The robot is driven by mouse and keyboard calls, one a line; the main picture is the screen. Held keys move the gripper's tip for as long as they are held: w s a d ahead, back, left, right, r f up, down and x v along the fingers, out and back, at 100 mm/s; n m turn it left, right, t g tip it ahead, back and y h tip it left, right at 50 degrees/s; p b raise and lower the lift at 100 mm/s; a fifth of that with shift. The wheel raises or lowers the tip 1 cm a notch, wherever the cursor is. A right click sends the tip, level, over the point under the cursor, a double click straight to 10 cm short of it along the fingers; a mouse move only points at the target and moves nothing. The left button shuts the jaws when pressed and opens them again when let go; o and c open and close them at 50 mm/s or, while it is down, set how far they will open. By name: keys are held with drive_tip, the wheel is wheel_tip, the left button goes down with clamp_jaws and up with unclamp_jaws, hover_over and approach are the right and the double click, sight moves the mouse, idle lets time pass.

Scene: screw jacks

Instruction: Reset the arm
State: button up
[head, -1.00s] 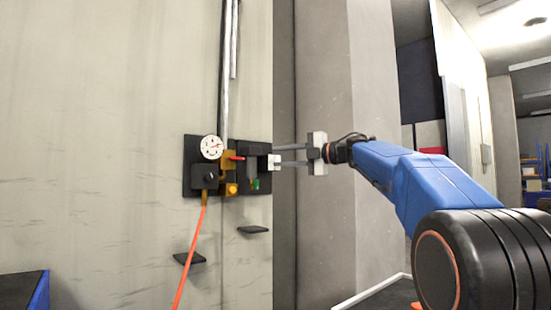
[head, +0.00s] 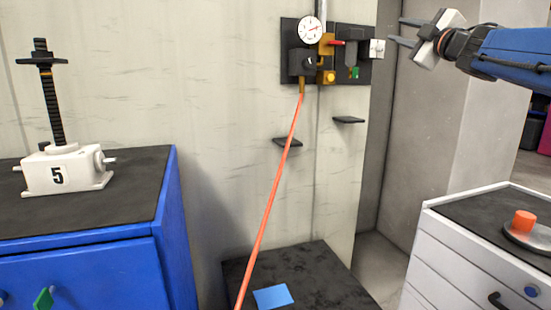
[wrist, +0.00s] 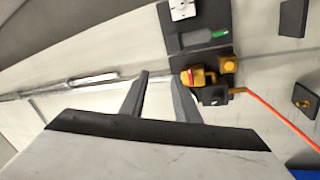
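My gripper (head: 395,30) is at the upper right of the head view, on the end of my blue arm. Its two fingers are apart with nothing between them, and it is tilted. The fingers also show apart and empty in the wrist view (wrist: 158,82). They point toward a dark wall panel (head: 290,66) with a round gauge (head: 311,28), a yellow fitting (head: 326,77), a green tag (head: 355,72) and a white block (head: 377,48). The fingertips look close to the white block in the head view but clear of it in the wrist view.
An orange hose (head: 268,205) hangs from the panel. Two small dark shelves (head: 348,120) jut from the wall below. A blue cabinet (head: 176,225) bears a white screw jack (head: 62,170) marked 5. A white drawer cabinet (head: 470,245) with an orange knob (head: 524,222) stands right.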

drive_tip(key=s+d+f+m+g+h, duration=0.1)
drive_tip(key=s+f+m+g+h, duration=0.3)
drive_tip(key=f, duration=0.6)
drive_tip(key=s+d+f+m+h, duration=0.2)
drive_tip(key=s+f+m, duration=0.35)
drive_tip(key=f, duration=0.35)
drive_tip(key=s+d+f+m+g+h, duration=0.1)
drive_tip(key=s+f+m+g+h, duration=0.35)
drive_tip(key=f, duration=0.55)
drive_tip(key=s+a+f+m+g+y, duration=0.1)
drive_tip(key=s+a+f, duration=0.4)
drive_tip(key=s+f, duration=0.7)
drive_tip(key=s+a+f+m+g+y, duration=0.1)
drive_tip(key=s+a+f+g+y, duration=0.3)
drive_tip(key=s+f, duration=0.9)
wheel_tip(320, 180, down, 5)
drive_tip(key=shift+s+a+f+g, duration=0.15)
drive_tip(key=shift+a+g, duration=0.35)
drive_tip(key=shift+g, duration=0.65)
